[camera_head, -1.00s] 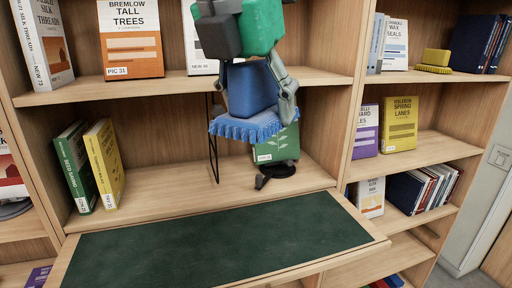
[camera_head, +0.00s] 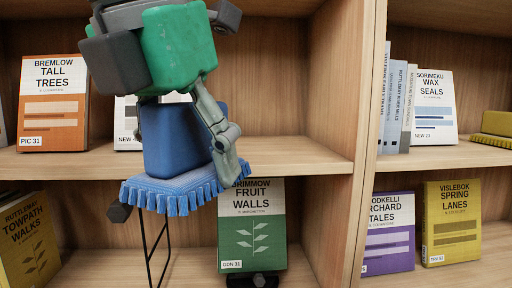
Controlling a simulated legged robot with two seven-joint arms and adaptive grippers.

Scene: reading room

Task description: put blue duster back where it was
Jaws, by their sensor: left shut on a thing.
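The blue duster (camera_head: 170,188) has a block-shaped blue handle and a fringed blue base. It is in the middle-left of the head view, in front of the upper shelf's front edge, and looks upright. My left gripper (camera_head: 185,135) comes down from the top and is shut on the duster's handle. One grey finger shows on the handle's right side; the other side is mostly hidden behind the handle. The duster hides part of the shelf edge and of the books behind it. My right gripper is not in view.
The upper shelf (camera_head: 290,157) is bare right of the duster. An orange book (camera_head: 54,105) stands at its left. Below stands a green book (camera_head: 252,235), with a black wire stand (camera_head: 153,255) to its left. A yellow duster-like block (camera_head: 494,128) lies on the right bay's upper shelf.

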